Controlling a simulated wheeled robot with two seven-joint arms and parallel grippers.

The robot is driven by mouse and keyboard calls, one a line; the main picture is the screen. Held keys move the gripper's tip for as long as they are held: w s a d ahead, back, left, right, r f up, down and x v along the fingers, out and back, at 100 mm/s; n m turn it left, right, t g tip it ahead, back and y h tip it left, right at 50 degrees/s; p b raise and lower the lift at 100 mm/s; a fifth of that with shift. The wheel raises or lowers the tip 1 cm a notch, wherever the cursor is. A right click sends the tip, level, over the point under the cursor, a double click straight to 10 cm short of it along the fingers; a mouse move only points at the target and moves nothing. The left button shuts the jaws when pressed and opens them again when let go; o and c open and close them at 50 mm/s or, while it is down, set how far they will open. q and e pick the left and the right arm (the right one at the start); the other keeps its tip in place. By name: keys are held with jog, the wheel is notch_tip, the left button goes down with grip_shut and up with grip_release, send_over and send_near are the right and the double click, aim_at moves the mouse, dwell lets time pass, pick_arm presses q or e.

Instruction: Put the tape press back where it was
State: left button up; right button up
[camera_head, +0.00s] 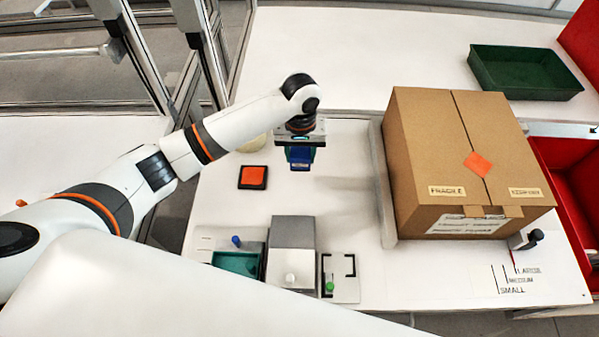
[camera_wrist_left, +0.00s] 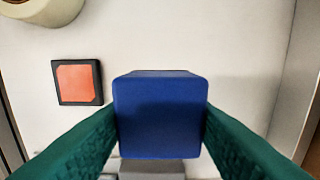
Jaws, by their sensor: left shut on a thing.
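The tape press is most likely the blue block (camera_head: 299,163) that my left gripper (camera_head: 300,148) holds above the white table. In the left wrist view the blue block (camera_wrist_left: 160,115) sits between the two green fingers, which press on its left and right sides. Its underside is hidden from both views. My right gripper is not in view.
A black-framed orange pad (camera_head: 253,177) lies left of the held block. Below are a teal tray (camera_head: 238,262), a grey block (camera_head: 293,232) and a white plate with black corner marks (camera_head: 346,288). A closed cardboard box (camera_head: 440,140) stands right; a green bin (camera_head: 525,72) is behind.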

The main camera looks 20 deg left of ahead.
aim_at(300, 153)
pick_arm(q)
notch_tip(300, 153, down, 8)
jog(key=shift+r, duration=0.25)
jog(key=shift+f, duration=0.1)
jog(key=o, duration=0.9)
notch_tip(300, 153, up, 12)
jog(key=shift+r, duration=0.15)
dwell(0.5)
